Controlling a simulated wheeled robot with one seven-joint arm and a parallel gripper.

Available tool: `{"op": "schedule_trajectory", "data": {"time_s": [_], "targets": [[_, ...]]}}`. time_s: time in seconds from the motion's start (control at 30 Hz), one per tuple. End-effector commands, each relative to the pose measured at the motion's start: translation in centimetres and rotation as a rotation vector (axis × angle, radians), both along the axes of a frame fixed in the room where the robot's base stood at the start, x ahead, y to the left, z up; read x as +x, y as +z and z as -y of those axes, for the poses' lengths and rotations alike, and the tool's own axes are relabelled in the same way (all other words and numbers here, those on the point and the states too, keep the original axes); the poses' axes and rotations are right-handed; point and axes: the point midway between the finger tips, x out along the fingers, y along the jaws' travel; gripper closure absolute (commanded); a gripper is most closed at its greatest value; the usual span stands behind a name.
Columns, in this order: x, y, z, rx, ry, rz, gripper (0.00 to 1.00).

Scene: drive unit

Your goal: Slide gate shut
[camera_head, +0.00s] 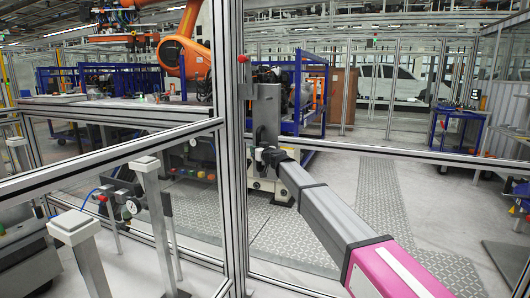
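The gate and its fencing are aluminium-profile frames with clear panels. A thick upright post (230,190) stands left of centre, with one frame running to the left and another to the right; I cannot tell for certain which frame is the sliding gate. A dark grey upright plate (266,112), possibly a handle or latch part, shows just right of the post. My gripper (264,156) is at the lower end of this plate, touching or very near it. My arm reaches there from the lower right. The fingers are small and dark, so their opening and any grip are unclear.
An orange robot arm (184,52) stands behind the fence at the left. White-capped posts (73,226) with gauges stand at the lower left. A blue cart (458,128) is at the right. Grey tread-plate floor (375,195) lies clear beyond the right frame.

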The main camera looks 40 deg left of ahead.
Motion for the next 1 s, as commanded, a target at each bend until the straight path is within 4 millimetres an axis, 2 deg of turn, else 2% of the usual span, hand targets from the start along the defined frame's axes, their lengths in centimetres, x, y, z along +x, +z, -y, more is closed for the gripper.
{"op": "schedule_trajectory", "data": {"time_s": [0.43, 0.47, 0.5, 0.83, 1.0], "targets": [[-0.3, 0.0, -0.7, -0.001, 0.006, 0.000, 1.00], [-0.3, 0.0, -0.7, -0.001, 0.006, -0.001, 0.66], [-0.3, 0.0, -0.7, -0.001, 0.006, 0.000, 0.62], [-0.2, 0.0, -0.4, 0.000, 0.002, 0.000, 0.62], [-0.6, 0.0, 0.6, 0.000, 0.001, 0.000, 0.62]]}}
